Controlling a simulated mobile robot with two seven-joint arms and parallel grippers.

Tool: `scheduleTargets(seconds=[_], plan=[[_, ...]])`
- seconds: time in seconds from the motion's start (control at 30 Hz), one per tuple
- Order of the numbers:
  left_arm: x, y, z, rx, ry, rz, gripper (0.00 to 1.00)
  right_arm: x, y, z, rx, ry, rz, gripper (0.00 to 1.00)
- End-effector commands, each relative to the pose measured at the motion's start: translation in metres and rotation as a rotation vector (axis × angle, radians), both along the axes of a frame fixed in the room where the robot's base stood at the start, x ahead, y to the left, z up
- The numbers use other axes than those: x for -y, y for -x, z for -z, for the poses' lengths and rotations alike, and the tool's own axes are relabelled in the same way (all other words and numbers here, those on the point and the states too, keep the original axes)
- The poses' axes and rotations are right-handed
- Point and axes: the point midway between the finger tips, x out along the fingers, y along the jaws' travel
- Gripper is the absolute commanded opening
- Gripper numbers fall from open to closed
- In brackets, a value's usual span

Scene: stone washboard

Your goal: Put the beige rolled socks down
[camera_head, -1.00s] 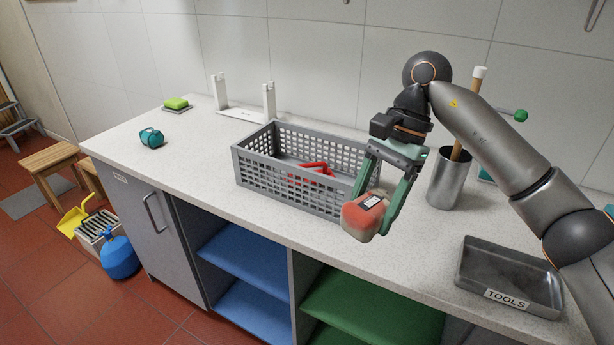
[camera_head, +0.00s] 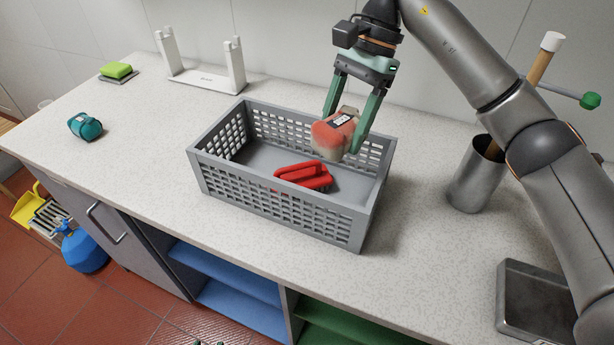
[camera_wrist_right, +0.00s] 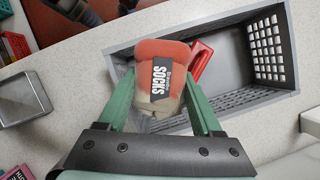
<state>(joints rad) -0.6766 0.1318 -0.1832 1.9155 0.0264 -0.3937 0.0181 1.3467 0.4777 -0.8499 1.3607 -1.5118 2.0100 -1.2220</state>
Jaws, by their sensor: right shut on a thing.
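The beige rolled socks (camera_head: 333,135) have a red-orange part and a dark label that reads SOCKS in the right wrist view (camera_wrist_right: 162,82). My right gripper (camera_head: 343,133) is shut on them, one finger on each side. It holds them above the right part of the grey plastic basket (camera_head: 280,215). In the right wrist view the gripper (camera_wrist_right: 165,105) has its green fingers along both sides of the socks. My left gripper is not in view.
A red object (camera_head: 304,175) lies in the basket, whose left floor is bare. A teal roll (camera_head: 85,126), green sponge (camera_head: 116,71) and white stand (camera_head: 205,75) are left and behind. A metal cup (camera_head: 478,178) and tray (camera_head: 535,305) are right.

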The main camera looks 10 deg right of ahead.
Motion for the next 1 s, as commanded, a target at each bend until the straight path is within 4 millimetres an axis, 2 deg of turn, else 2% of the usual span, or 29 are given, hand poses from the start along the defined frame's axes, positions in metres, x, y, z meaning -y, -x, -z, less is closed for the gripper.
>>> scheduleTargets(seconds=[0.17,0.4,0.5,0.77,1.0], plan=[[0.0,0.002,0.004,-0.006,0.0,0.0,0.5,-0.001,0.002,0.043,-0.009,-0.003,-0.001,0.11],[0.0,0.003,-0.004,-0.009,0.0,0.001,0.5,0.0,0.002,0.102,-0.007,0.0,0.0,0.11],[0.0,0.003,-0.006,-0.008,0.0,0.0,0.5,0.0,0.002,0.12,-0.005,-0.001,-0.002,0.11],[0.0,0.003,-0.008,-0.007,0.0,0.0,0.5,0.0,0.001,0.14,-0.003,-0.001,-0.001,0.11],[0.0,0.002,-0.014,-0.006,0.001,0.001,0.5,0.0,0.001,0.171,-0.003,-0.001,-0.001,0.11]])
